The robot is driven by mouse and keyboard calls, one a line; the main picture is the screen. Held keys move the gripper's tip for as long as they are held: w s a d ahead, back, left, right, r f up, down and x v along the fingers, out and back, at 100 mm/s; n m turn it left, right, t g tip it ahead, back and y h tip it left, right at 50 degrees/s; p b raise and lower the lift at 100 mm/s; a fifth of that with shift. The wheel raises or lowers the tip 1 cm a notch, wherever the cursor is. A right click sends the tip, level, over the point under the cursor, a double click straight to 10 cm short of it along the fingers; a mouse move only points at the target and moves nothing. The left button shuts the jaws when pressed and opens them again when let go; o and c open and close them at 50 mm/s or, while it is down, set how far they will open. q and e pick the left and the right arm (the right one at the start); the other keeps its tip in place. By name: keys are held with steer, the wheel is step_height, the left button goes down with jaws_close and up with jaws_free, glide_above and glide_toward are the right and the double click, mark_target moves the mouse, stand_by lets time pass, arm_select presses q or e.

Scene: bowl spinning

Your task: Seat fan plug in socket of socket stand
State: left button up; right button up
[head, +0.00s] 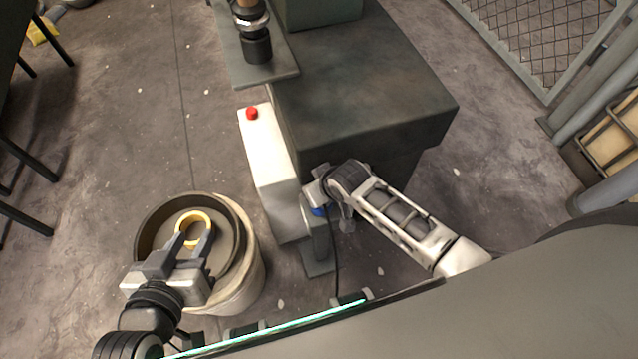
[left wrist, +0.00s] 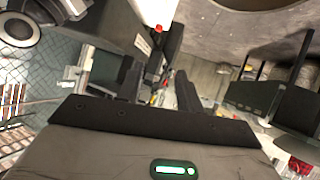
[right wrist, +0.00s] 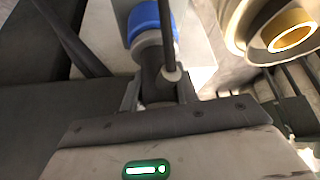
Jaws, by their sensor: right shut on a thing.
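My right gripper (head: 318,186) is shut on the dark fan plug (right wrist: 157,88), at the top of the socket stand (head: 318,246). The stand is a grey post on a flat foot, beside the white box. Its blue socket (head: 317,211) shows just under the gripper. In the right wrist view the plug is between the fingers, close to the blue socket (right wrist: 146,22). I cannot tell whether the plug is in it. A black cable (head: 334,250) hangs from the plug. My left gripper (head: 194,233) is open and empty, its fingers apart above the bowl.
A dark bowl (head: 150,222) with a yellow ring (head: 202,216) in it sits on a pale round drum (head: 249,290). A white box (head: 266,158) with a red button (head: 252,113) stands against the dark machine (head: 370,85).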

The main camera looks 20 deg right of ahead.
steer(key=o, duration=1)
steer(key=shift+c, duration=0.2)
arm_select(q)
steer(key=shift+r, duration=0.15)
arm_select(e)
steer(key=shift+o, duration=0.7)
steer(key=shift+s+r+p, duration=0.25)
steer(key=shift+r+p, duration=0.05)
steer(key=shift+r, duration=0.2)
arm_select(q)
steer(key=r+p, duration=0.1)
steer(key=p, duration=0.1)
steer(key=r+p, duration=0.1)
steer(key=p, duration=0.1)
steer(key=shift+w+a+p, duration=0.1)
steer(key=shift+a+p, duration=0.15)
steer(key=shift+p, duration=0.1)
arm_select(e)
steer(key=v, duration=1.4)
steer(key=shift+s+r, duration=0.15)
steer(key=shift+r, duration=0.2)
arm_select(q)
steer(key=shift+g, duration=0.3)
arm_select(e)
steer(key=shift+d, duration=0.1)
